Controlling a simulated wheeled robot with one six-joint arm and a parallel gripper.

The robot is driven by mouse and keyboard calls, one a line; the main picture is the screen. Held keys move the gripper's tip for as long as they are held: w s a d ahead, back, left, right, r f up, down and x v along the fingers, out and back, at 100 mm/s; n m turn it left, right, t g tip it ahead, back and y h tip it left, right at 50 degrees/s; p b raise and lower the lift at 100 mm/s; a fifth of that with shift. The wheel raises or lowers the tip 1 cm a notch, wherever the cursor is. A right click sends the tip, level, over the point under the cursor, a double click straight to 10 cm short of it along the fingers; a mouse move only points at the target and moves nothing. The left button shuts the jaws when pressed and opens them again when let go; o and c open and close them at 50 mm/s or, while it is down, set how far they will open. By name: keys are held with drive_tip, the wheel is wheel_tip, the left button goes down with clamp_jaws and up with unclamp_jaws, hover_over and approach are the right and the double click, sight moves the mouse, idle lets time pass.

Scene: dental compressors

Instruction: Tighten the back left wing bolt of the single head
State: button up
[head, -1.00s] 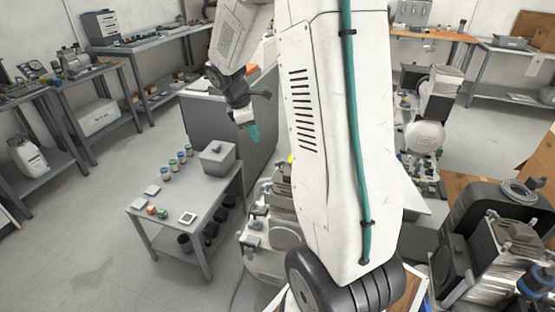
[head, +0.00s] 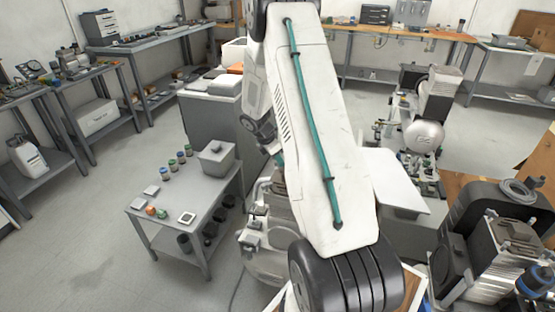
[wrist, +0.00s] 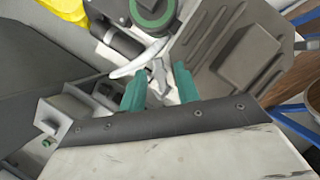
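A compressor (head: 262,256) stands on the floor, partly hidden behind my arm in the head view. I cannot tell from the head view which of its bolts is which. In the wrist view, a small grey metal piece (wrist: 158,74) that looks like a wing bolt shows between the teal fingers of my gripper (wrist: 160,82). The fingers are apart, one on each side of it, and I see no contact. A ribbed dark grey head or cover (wrist: 235,50) lies to the right of the fingers. In the head view my gripper (head: 276,156) is mostly hidden by my arm, above the compressor.
A small grey table (head: 178,228) with jars, a box and small parts stands left of the compressor. Another compressor with a dark housing (head: 480,235) is at the right. In the wrist view, a pale curved piece (wrist: 140,60) and a round green-ringed part (wrist: 152,14) are close to the fingers.

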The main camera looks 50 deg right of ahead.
drive_tip(key=shift+d+f, duration=0.1)
drive_tip(key=shift+f, duration=0.15)
clamp_jaws()
